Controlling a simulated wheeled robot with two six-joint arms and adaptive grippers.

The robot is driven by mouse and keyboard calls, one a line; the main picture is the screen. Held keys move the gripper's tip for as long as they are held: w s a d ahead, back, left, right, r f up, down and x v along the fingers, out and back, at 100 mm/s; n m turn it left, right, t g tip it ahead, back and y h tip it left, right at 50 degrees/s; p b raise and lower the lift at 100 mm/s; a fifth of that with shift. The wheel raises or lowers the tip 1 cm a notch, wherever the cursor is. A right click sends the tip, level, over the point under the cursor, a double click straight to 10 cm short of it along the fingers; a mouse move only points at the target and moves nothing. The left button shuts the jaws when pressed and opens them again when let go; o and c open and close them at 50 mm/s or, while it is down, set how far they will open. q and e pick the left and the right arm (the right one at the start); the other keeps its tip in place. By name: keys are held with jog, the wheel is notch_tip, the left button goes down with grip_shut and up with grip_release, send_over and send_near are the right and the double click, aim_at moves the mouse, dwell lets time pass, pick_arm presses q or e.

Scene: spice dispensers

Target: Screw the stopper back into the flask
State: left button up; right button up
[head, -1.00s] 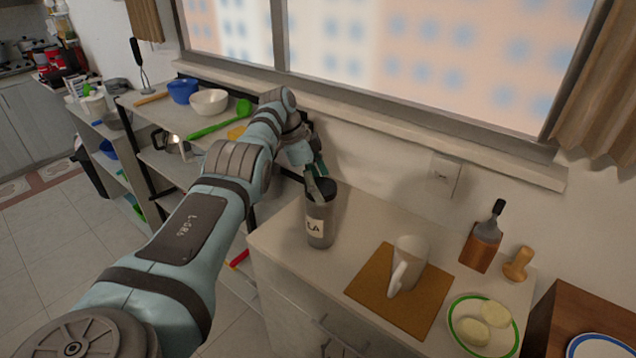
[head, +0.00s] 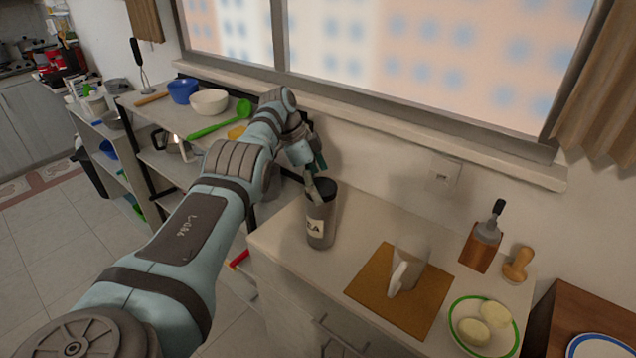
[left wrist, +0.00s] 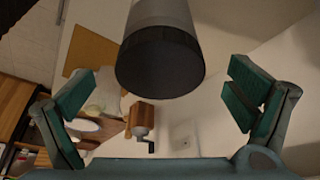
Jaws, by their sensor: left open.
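A dark grey cylindrical flask (head: 320,226) with a pale label stands upright at the left end of the counter. My left gripper (head: 316,178) is at the flask's top, its fingers partly covering the rim. In the left wrist view the flask (left wrist: 163,18) reaches down between the spread fingers of my left gripper (left wrist: 160,97), with a gap on both sides. The flask's dark end (left wrist: 160,68) faces the camera; I cannot tell whether this is the stopper or an open mouth. No separate stopper can be made out. My right gripper is not in view.
A white jug (head: 412,258) stands on a brown board (head: 372,290) right of the flask. The wall and window sill (head: 420,127) are close behind.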

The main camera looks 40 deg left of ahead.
pick_arm(q)
jog(key=v, duration=0.7)
jog(key=shift+s+a+r, duration=0.1)
jog(key=shift+s+r, duration=0.05)
jog(key=shift+r, duration=0.1)
